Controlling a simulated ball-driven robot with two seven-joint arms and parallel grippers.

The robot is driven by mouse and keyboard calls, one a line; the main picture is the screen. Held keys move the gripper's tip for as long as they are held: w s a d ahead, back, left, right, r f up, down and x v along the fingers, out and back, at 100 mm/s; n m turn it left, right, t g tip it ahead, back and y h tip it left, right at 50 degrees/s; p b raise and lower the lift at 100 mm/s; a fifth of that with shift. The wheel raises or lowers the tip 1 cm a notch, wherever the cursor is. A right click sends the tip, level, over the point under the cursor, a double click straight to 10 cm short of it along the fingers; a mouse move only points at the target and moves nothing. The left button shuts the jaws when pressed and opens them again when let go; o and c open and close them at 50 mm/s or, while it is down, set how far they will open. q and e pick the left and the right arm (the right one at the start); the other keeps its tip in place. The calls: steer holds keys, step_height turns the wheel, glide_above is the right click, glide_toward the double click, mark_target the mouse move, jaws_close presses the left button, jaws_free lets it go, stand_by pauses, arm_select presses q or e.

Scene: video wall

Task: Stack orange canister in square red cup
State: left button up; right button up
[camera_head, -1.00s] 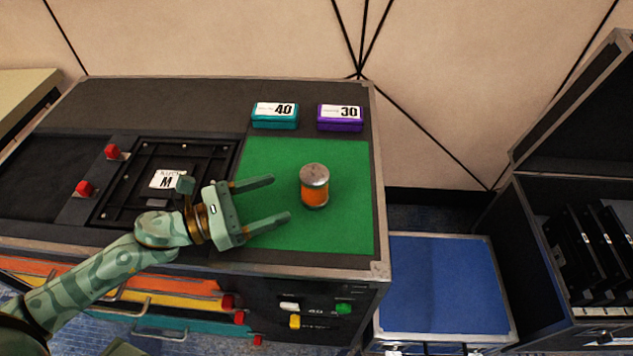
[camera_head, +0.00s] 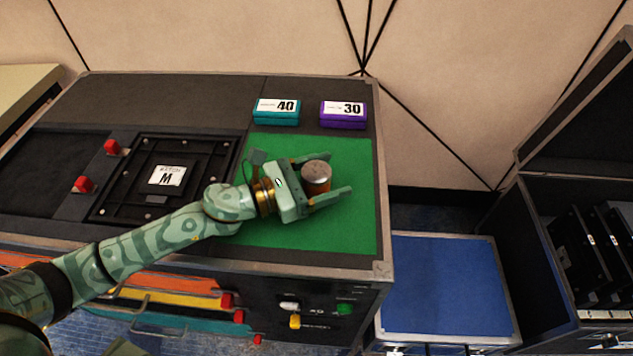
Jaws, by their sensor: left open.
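The orange canister (camera_head: 317,175) with a grey metal lid stands upright on the green mat (camera_head: 345,228) on top of the dark console. My left gripper (camera_head: 334,174) is open, with one finger on the far side of the canister and one on the near side. The canister sits between the fingers, close to the palm; I cannot tell whether they touch it. The near finger and the palm hide part of its orange body. No square red cup is in view. My right gripper is not in view.
A teal box marked 40 (camera_head: 276,112) and a purple box marked 30 (camera_head: 343,115) lie behind the mat. Red knobs (camera_head: 83,184) stand up on the console's left part. A blue-topped case (camera_head: 445,285) and an open black case (camera_head: 590,250) stand to the right.

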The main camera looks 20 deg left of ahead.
arm_select(q)
steer(key=c, duration=1.2)
steer(key=shift+r, duration=0.1)
